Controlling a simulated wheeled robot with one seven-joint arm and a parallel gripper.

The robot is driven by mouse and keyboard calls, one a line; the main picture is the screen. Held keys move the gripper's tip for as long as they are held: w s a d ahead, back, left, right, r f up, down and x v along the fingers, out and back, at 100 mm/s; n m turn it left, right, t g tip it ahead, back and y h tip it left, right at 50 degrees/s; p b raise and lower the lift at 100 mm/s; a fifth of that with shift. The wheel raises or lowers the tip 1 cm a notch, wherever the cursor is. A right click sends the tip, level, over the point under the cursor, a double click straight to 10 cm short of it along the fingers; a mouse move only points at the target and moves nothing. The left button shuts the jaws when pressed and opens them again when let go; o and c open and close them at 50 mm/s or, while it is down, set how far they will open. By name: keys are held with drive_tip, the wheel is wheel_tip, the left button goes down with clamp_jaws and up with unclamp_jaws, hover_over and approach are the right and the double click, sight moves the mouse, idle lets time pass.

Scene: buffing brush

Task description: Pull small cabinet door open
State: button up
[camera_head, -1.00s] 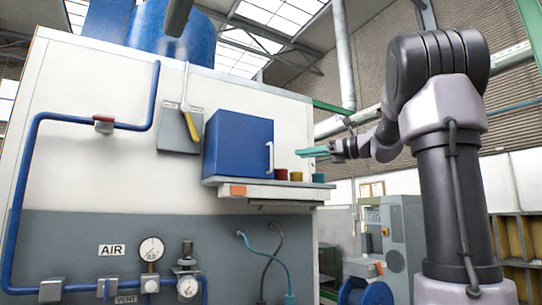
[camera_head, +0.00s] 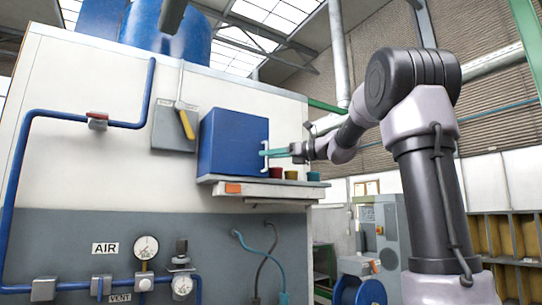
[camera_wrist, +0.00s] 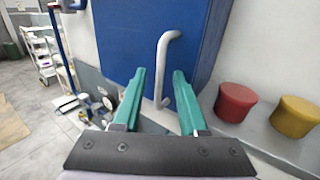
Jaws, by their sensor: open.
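The small blue cabinet (camera_head: 226,143) stands on a shelf against the white wall, and its door looks closed. Its pale vertical bar handle (camera_wrist: 165,68) is on the blue door (camera_wrist: 125,35) in the wrist view. My gripper (camera_head: 268,153) has teal fingers and is at the handle side of the cabinet in the head view. In the wrist view my gripper (camera_wrist: 159,73) is open, with the handle showing between the two fingertips. I cannot tell whether the fingers touch the handle. The head view partly hides the handle behind my fingers.
A red pot (camera_wrist: 235,103) and a yellow pot (camera_wrist: 294,117) stand on the shelf (camera_head: 262,190) right of the cabinet, close to my right finger. A teal pot (camera_head: 313,176) is at the shelf's end. A grey box with a yellow-handled lever (camera_head: 187,124) is left of the cabinet.

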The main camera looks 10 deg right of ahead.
drive_tip(key=shift+c, duration=0.4)
clamp_jaws()
idle(0.9)
